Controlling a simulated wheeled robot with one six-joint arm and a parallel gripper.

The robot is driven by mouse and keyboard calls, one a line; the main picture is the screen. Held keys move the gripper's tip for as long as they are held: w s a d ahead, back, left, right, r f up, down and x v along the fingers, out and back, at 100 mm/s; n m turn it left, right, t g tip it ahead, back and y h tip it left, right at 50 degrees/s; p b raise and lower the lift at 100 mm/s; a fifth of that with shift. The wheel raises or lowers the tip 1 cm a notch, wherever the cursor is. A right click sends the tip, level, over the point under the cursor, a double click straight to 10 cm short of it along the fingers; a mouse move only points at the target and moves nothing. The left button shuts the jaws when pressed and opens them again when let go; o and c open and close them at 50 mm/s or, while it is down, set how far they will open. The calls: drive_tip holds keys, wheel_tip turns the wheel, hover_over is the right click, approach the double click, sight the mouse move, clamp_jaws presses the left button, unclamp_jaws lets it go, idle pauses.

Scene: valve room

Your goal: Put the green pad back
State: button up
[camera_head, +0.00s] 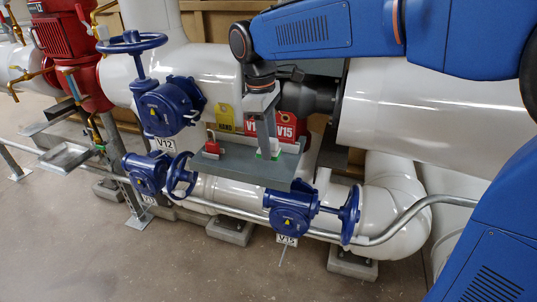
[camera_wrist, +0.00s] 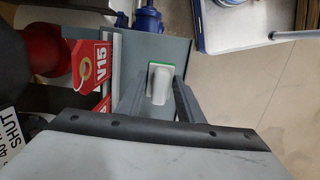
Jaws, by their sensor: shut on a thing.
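The green pad (camera_head: 275,153) has a white block-shaped grip on its back. It is at the right part of a grey shelf (camera_head: 235,172), and I cannot tell whether it rests on the shelf or is just above it. In the wrist view the white grip and a green edge of the pad (camera_wrist: 160,67) show between the fingers. My gripper (camera_head: 268,152) points down and is shut on the pad's grip. Its two grey fingers also show in the wrist view (camera_wrist: 159,88). The pad's underside is hidden.
A red padlock-like thing (camera_head: 212,147) stands on the shelf's left. A yellow tag (camera_head: 225,118) and a red V15 tag (camera_head: 287,127) hang behind the shelf. Blue valves V12 (camera_head: 168,105) and V15 (camera_head: 292,208) and white pipes crowd around it. A metal tray (camera_head: 66,156) stands at left.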

drive_tip(key=shift+f, duration=1.8)
drive_tip(key=o, duration=0.9)
drive_tip(key=shift+o, duration=0.2)
